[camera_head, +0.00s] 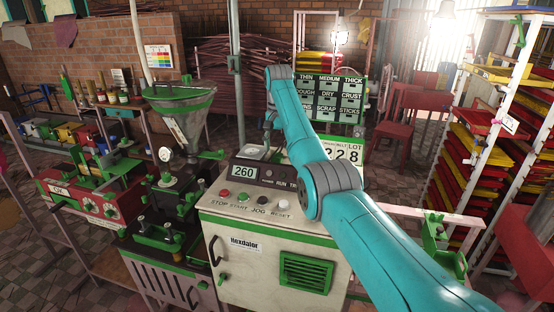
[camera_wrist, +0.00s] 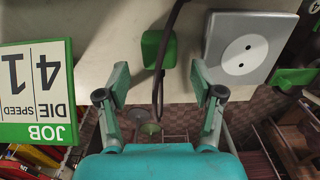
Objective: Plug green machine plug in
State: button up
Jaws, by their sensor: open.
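In the wrist view, a green block (camera_wrist: 152,50) is on the pale machine panel, with a dark cable (camera_wrist: 160,72) running across it and hanging in a loop; I cannot tell if this block is the plug or a holder. A grey socket box (camera_wrist: 220,30) with a round white two-hole face is right of it, and its holes are empty. My gripper (camera_wrist: 159,84) is open, its fingers on either side of the hanging cable and apart from the block. In the head view, my gripper (camera_head: 267,128) is behind the white-and-green machine (camera_head: 240,240), small and partly hidden.
A second green bracket (camera_wrist: 296,77) juts out beyond the socket. A job sign (camera_wrist: 40,95) stands at left. In the head view, a metal hopper (camera_head: 180,105) stands left of the machine, and tray racks (camera_head: 490,150) stand at right.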

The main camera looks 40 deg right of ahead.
notch_tip(320, 180, down, 2)
jog(key=shift+f, duration=0.2)
jog(key=c, duration=1.2)
jog(key=shift+o, duration=0.2)
jog(key=shift+r, duration=0.15)
notch_tip(320, 180, up, 10)
jog(key=shift+f, duration=0.1)
